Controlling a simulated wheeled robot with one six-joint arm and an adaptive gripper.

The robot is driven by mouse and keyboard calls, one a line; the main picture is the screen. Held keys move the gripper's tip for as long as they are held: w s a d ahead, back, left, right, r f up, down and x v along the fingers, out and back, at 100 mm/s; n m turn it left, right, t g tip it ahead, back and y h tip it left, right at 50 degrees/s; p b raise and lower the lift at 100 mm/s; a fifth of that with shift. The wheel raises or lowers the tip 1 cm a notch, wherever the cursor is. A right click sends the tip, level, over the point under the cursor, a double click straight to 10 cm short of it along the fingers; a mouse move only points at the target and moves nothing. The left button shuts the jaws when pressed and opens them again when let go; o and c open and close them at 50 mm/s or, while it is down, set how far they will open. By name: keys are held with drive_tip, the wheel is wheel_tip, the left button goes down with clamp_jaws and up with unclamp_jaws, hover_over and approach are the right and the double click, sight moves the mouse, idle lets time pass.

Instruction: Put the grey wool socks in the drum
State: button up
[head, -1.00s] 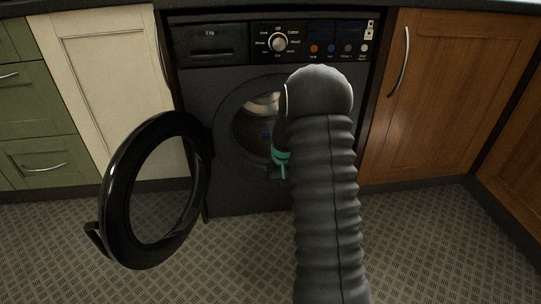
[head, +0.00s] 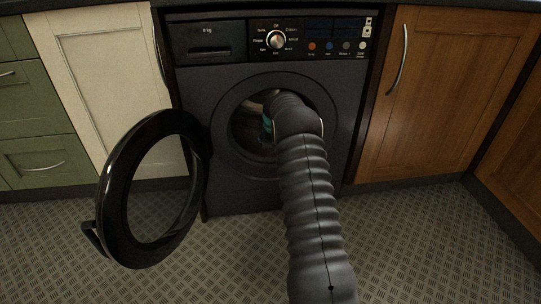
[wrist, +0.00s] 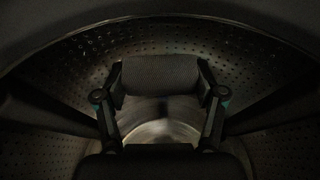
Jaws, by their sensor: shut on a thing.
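The dark grey washing machine (head: 245,185) stands ahead with its round door (head: 119,190) swung open to the left. My arm reaches through the round opening, and the drum (head: 245,128) shows only in part beside it. In the wrist view the perforated metal drum wall (wrist: 235,48) surrounds my gripper (wrist: 160,84). The gripper is shut on a dark grey ribbed bundle, the grey wool socks (wrist: 160,72), held between both fingers inside the drum. In the head view the socks are hidden by my arm. The drum's lighter back (wrist: 160,128) shows below them.
The open door stands close to the left of my arm. A cream cupboard (head: 95,75) and green drawers (head: 30,120) are at left, a wooden cupboard (head: 435,85) at right. The patterned floor (head: 420,245) is clear.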

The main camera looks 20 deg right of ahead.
wheel_tip(320, 180, down, 7)
drive_tip(key=shift+w+r+b, duration=0.1)
drive_tip(key=shift+w+b, duration=0.05)
drive_tip(key=shift+b, duration=0.5)
drive_tip(key=shift+w+d, duration=0.1)
drive_tip(key=shift+w, duration=0.05)
drive_tip(key=shift+f, duration=0.45)
drive_tip(key=o, duration=0.9)
drive_tip(key=shift+o, duration=0.2)
drive_tip(key=shift+r, duration=0.1)
